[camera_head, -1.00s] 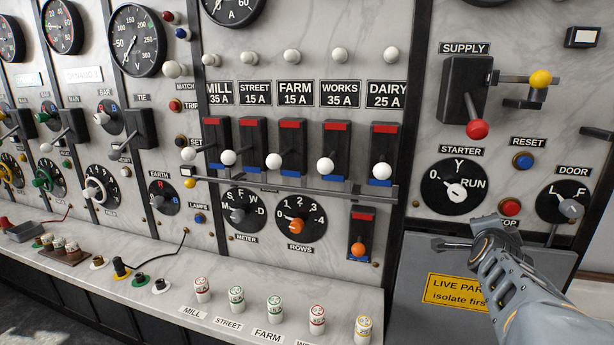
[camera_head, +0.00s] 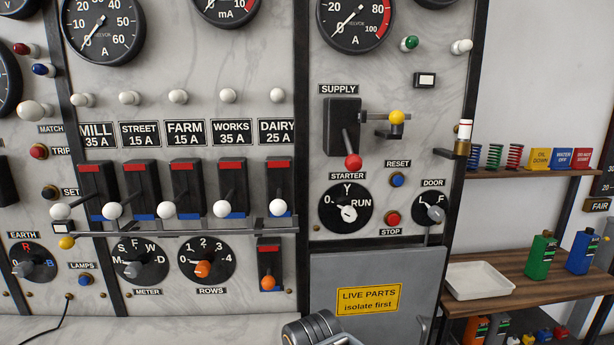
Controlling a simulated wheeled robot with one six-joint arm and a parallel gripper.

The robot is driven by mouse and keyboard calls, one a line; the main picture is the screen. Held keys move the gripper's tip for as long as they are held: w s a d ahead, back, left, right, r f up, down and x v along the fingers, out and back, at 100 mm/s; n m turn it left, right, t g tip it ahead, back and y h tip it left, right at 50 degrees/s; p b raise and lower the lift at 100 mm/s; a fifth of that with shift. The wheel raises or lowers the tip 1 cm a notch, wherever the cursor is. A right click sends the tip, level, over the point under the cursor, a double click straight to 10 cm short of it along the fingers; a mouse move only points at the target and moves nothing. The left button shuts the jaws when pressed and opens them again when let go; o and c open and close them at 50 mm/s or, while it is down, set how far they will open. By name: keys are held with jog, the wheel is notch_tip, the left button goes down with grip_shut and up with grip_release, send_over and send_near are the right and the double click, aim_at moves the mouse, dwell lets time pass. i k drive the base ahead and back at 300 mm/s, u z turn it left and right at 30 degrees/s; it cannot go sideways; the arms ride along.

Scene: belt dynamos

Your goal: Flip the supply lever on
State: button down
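The supply lever is a black box with a lever ending in a red ball knob (camera_head: 353,161), under the SUPPLY label (camera_head: 339,89) on the right marble panel. The lever points down. Beside it a grey bar carries a yellow ball knob (camera_head: 397,117); the bar's left end is close to the black box, and I cannot tell whether it touches the lever. Part of my arm shows at the bottom edge, below the panel. My gripper's fingers are out of the frame.
Below the lever are the STARTER dial (camera_head: 345,208), the red STOP button (camera_head: 393,219) and the DOOR knob (camera_head: 429,208). A grey cabinet door with a yellow warning sign (camera_head: 369,299) is beneath. A wooden shelf with a white tray (camera_head: 478,281) and bottles stands right.

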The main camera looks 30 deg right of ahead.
aim_at(353, 162)
jog(key=z, duration=1.6)
jog(key=k, duration=0.75)
jog(key=u, duration=1.65)
jog(key=i, duration=0.5)
jog(key=z, duration=0.05)
